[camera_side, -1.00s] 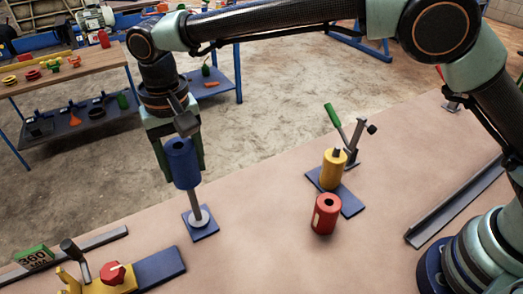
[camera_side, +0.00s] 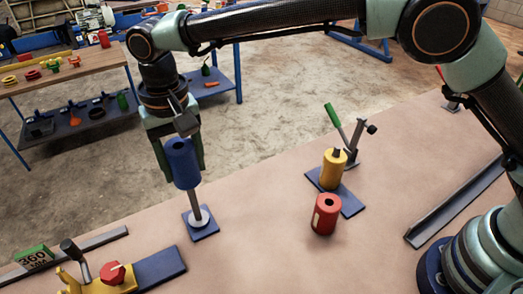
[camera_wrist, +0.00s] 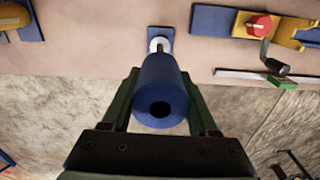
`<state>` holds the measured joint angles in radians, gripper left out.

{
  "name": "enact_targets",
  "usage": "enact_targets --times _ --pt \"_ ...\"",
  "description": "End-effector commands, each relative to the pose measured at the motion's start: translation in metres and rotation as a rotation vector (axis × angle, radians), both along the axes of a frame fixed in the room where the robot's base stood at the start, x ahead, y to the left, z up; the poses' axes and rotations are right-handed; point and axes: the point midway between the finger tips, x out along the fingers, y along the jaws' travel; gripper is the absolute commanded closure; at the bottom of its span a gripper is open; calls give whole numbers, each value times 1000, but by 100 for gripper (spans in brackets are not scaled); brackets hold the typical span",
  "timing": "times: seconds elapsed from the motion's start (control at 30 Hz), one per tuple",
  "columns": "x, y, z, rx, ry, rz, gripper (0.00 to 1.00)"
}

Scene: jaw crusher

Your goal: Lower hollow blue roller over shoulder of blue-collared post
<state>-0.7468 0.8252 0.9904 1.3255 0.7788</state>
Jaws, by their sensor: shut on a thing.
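The hollow blue roller (camera_side: 182,163) is held upright between the green fingers of my gripper (camera_side: 180,160). In the wrist view the roller (camera_wrist: 160,85) shows its dark bore, with my gripper (camera_wrist: 160,100) shut on its sides. The post (camera_side: 197,212) is a grey rod rising from a pale disc on a blue base plate (camera_side: 208,236). The roller's lower end meets the upper part of the rod in the side view; whether the rod is inside the bore is hidden. No blue collar shows; the roller may cover it. The wrist view shows the disc (camera_wrist: 159,44) beyond the roller.
A red hollow roller (camera_side: 326,214) stands on the bench, right of the post. Behind it, a yellow roller (camera_side: 333,168) stands on a blue plate beside a green-handled clamp (camera_side: 334,116). A yellow fixture with a red knob (camera_side: 112,273) is at the front left. Bench around the post is clear.

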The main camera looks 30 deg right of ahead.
Motion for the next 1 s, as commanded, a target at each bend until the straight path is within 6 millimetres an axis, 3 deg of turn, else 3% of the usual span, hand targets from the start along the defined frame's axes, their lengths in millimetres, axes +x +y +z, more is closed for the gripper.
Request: enact_targets --times 1.0 --pt "0 0 -17 1 -1 0 100"
